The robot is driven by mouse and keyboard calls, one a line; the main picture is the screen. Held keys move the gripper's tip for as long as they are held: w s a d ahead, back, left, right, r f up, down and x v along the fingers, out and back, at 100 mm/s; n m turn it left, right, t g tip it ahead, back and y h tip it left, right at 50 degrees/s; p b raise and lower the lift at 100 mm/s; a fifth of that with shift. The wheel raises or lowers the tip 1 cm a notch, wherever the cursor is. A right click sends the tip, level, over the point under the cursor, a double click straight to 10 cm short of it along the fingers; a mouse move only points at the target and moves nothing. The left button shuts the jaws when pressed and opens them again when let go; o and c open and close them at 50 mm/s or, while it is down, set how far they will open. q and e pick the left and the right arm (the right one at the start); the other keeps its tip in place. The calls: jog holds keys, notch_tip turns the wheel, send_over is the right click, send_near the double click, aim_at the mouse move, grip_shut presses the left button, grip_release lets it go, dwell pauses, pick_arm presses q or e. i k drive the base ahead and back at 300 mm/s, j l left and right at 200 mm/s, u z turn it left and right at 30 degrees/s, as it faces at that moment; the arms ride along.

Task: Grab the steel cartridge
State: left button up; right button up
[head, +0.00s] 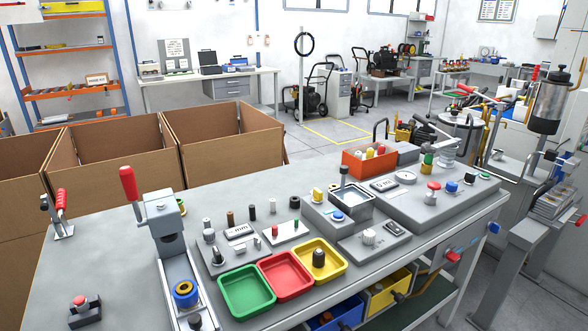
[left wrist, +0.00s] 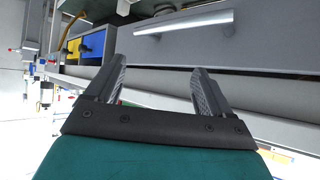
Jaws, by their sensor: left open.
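Several small upright cylinders stand in a row on the grey bench (head: 110,240) in the head view, behind the coloured trays. The leftmost cylinder (head: 207,223) looks grey and metallic; it may be the steel cartridge, but I cannot tell for sure. Beside it are a brown one (head: 231,218) and dark ones (head: 252,213). A dark cylinder (head: 319,258) stands in the yellow tray (head: 338,273). My left gripper (left wrist: 160,74) shows only in the left wrist view, open, with nothing between its fingers, facing a grey drawer front (left wrist: 185,45). My right gripper is in neither view.
Green (head: 247,310) and red (head: 286,290) trays look empty. A press with a red handle (head: 129,184) stands at the left, gauge fixtures and an orange bin (head: 352,164) at the right. Cardboard boxes (head: 215,150) sit behind the bench. Its left part is mostly clear.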

aim_at(81, 307)
jog(key=u, duration=1.4)
jog(key=i+j+u, duration=0.1)
jog(key=j+u, duration=0.2)
jog(key=i+j+u, duration=0.1)
jog(key=j+u, duration=0.2)
jog(key=j, duration=0.15)
